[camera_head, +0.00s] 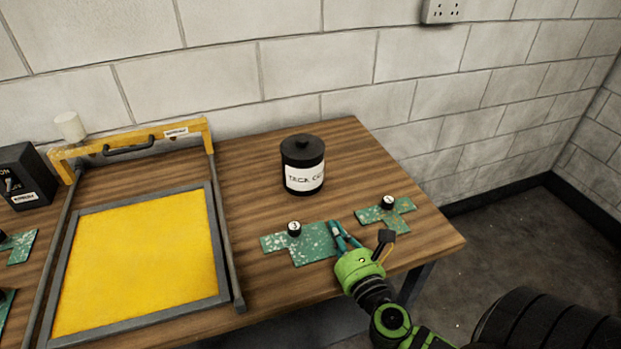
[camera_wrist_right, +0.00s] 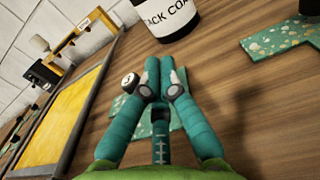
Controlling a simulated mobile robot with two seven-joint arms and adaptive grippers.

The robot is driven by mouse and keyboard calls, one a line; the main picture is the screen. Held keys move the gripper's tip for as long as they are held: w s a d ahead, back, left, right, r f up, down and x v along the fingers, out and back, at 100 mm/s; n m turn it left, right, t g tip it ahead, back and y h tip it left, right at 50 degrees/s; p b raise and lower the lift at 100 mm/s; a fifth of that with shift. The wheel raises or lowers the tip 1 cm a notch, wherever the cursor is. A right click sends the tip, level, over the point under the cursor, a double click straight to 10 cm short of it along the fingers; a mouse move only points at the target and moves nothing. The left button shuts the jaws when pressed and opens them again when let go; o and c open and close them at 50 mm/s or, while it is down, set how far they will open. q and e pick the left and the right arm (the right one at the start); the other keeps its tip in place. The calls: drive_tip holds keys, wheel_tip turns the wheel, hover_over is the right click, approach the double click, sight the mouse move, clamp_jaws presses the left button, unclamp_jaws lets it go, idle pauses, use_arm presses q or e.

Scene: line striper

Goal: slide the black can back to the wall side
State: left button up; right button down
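The black can (camera_head: 301,152) with a white label stands upright on the wooden table (camera_head: 358,159), a little in front of the block wall. Its lower part and label also show at the top of the right wrist view (camera_wrist_right: 172,18). My right gripper (camera_head: 343,233) is over the table's front right part, in front of the can and apart from it. In the right wrist view its teal fingertips (camera_wrist_right: 159,62) are together with nothing visible between them, pointing toward the can. My left gripper is not in view.
A green speckled plate with a black knob (camera_head: 294,229) lies by my right gripper, and another (camera_head: 388,202) lies right of it. A yellow screen frame (camera_head: 150,262) is on the left, with a black box (camera_head: 24,176) beyond. Bare wood lies around the can.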

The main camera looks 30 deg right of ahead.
sight(306, 178)
drive_tip(key=p+x, duration=0.2)
drive_tip(key=x, duration=1.3)
drive_tip(key=shift+w, duration=0.2)
